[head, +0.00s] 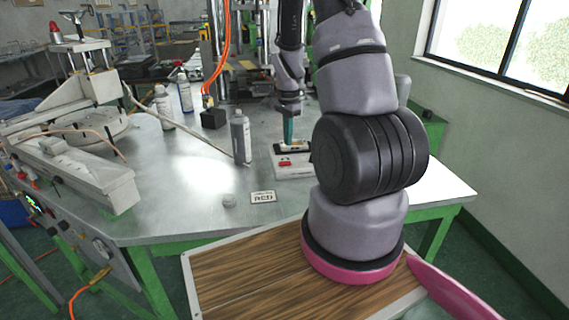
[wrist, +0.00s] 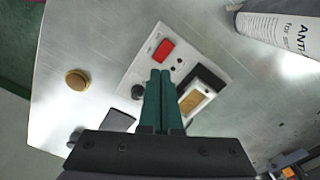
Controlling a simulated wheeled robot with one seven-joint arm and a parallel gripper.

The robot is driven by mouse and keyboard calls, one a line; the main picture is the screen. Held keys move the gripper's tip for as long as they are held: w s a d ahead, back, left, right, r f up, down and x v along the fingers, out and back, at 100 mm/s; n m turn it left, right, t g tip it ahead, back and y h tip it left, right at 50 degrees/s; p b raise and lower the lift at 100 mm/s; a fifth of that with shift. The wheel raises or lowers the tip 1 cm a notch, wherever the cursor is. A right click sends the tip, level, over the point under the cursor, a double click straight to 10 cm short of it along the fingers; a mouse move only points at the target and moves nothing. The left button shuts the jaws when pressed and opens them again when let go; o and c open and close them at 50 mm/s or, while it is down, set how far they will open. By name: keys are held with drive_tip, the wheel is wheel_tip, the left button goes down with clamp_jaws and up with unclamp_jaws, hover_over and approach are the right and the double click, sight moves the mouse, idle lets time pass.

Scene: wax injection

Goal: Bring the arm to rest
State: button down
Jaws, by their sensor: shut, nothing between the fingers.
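My gripper (head: 288,135) shows in the head view at the end of my arm, over the metal worktable and pointing down. Its two green fingers (wrist: 160,75) show in the wrist view, closed together with nothing between them. They are over a white control box (head: 294,175) with a red switch (wrist: 163,50), a black knob (wrist: 138,91) and a yellowish piece in a black surround (wrist: 195,101). I cannot tell whether the fingertips touch the box. In the head view my arm hides part of the table to the right of the box.
A grey bottle (head: 241,138) stands left of the box. A card (head: 263,197) and a small round disc (head: 229,200) lie toward the front edge. White spray bottles (head: 163,107) and a black block (head: 213,118) are farther back. A pale machine (head: 80,160) occupies the left.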

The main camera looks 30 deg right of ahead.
idle(0.3)
drive_tip(key=s+a+r+n+t, duration=0.2)
drive_tip(key=a+r, duration=0.1)
drive_tip(key=r, duration=0.7)
drive_tip(key=s+a+r+n+t, duration=0.1)
drive_tip(key=s+a+r+n, duration=0.25)
drive_tip(key=r, duration=0.65)
drive_tip(key=s+a+r+n+t+y, duration=0.2)
drive_tip(key=s+a+r+n+t, duration=0.2)
drive_tip(key=s+r, duration=0.9)
drive_tip(key=s+a+n, duration=0.1)
drive_tip(key=a, duration=0.2)
drive_tip(key=shift+d+n, duration=0.1)
drive_tip(key=shift+n, duration=0.15)
